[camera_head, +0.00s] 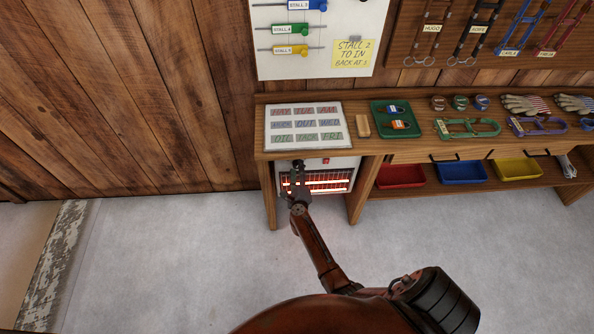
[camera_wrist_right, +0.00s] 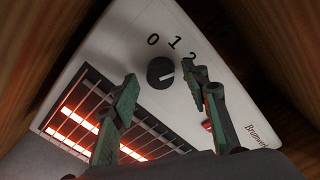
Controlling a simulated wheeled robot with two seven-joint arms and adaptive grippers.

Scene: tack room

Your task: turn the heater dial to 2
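The white heater (camera_head: 341,163) stands under the left end of the bench, its bars glowing orange-red behind a grille. In the right wrist view, its front panel (camera_wrist_right: 130,45) carries a round black dial (camera_wrist_right: 160,72) with 0, 1 and a partly covered 2 around it. A pale mark on the dial faces right, but I cannot tell exactly which number it meets. My right gripper (camera_wrist_right: 160,77) is open, with green-and-dark fingers on either side of the dial and visible gaps. In the head view, my right gripper (camera_head: 297,182) covers the dial. My left gripper is out of view.
The bench (camera_head: 360,148) and its leg (camera_head: 356,203) stand close around the heater. A red switch (camera_wrist_right: 207,125) sits near the right finger. Red (camera_head: 401,176), blue and yellow bins stand on the lower shelf. The floor in front is clear.

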